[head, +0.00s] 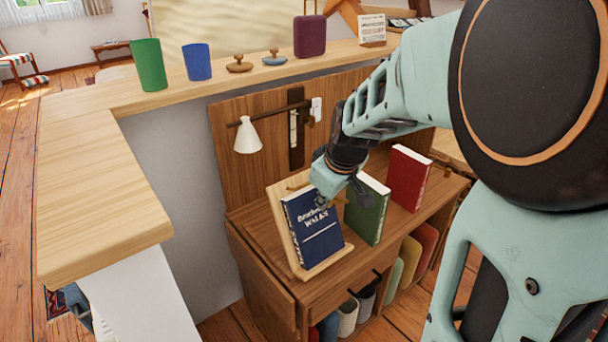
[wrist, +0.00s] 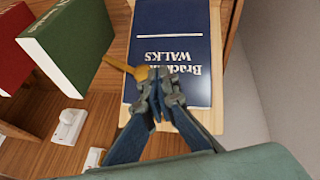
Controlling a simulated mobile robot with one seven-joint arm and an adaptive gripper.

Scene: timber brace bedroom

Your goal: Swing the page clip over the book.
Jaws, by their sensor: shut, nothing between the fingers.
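A dark blue book (head: 312,228) with white lettering leans on a light wooden stand (head: 282,238) on the wooden desk. It also shows upside down in the wrist view (wrist: 170,40). A brass-coloured arm, seemingly the page clip (wrist: 125,68), sticks out beside the book, on the side of the green book. Its inner end runs close to my fingers, and I cannot tell whether it touches them. In the head view my gripper mostly hides it. My gripper (wrist: 158,88) is shut and empty, with its fingertips over the book's upper part.
A green book (head: 367,210) and a red book (head: 410,178) stand right of the stand. A lamp with a white shade (head: 247,135) hangs behind. Cups, knobs and a purple box (head: 309,36) stand on the ledge above. Light switches or sockets (wrist: 70,126) show behind.

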